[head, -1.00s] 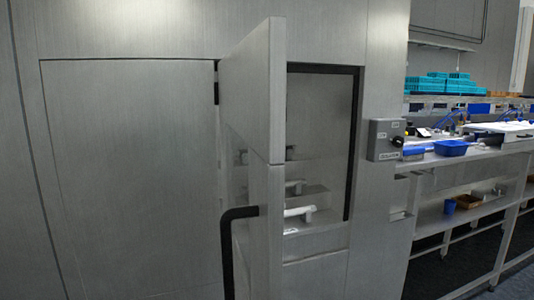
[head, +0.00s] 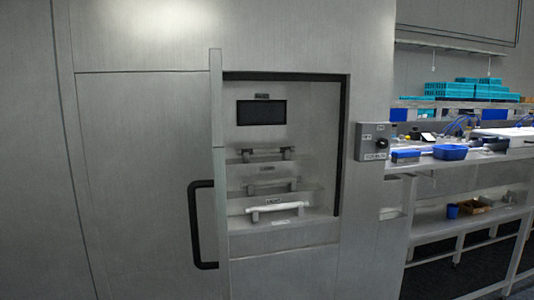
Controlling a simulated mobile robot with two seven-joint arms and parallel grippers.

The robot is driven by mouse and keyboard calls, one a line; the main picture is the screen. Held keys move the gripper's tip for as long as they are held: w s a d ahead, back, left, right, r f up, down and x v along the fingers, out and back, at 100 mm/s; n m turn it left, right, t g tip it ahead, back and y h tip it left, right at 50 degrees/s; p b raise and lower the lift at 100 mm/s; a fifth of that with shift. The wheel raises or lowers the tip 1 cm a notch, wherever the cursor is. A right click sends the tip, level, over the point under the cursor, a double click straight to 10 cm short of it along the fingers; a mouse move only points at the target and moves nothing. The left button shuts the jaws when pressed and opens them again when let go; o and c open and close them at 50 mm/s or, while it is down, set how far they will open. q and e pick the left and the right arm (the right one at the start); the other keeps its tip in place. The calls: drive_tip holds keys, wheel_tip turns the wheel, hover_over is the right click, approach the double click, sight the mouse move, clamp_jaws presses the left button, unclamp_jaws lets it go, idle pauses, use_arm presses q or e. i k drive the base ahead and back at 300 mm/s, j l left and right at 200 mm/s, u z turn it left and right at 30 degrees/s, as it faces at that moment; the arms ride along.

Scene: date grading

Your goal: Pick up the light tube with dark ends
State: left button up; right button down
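An open cabinet recess (head: 300,105) shows three tubes on stepped ledges. The top tube (head: 266,154) looks light between dark ends, though it is small and I cannot tell the ends from their supports. The middle tube (head: 272,186) looks greyish on its supports. Small labels by the ledges are too small to read. Neither of my grippers is in view.
The cabinet door (head: 218,170) stands open, nearly edge-on at the recess's left, with a black handle (head: 195,225). A dark screen (head: 261,112) is on the back wall. A control box (head: 373,141) is right of the recess. A bench (head: 460,162) with blue trays stands further right.

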sight(278, 149)
drive_tip(key=u, duration=0.8)
drive_tip(key=l+u, duration=1.1)
drive_tip(key=l, duration=0.25)
drive_tip(key=k+l+u, duration=0.2)
drive_tip(key=l, duration=0.2)
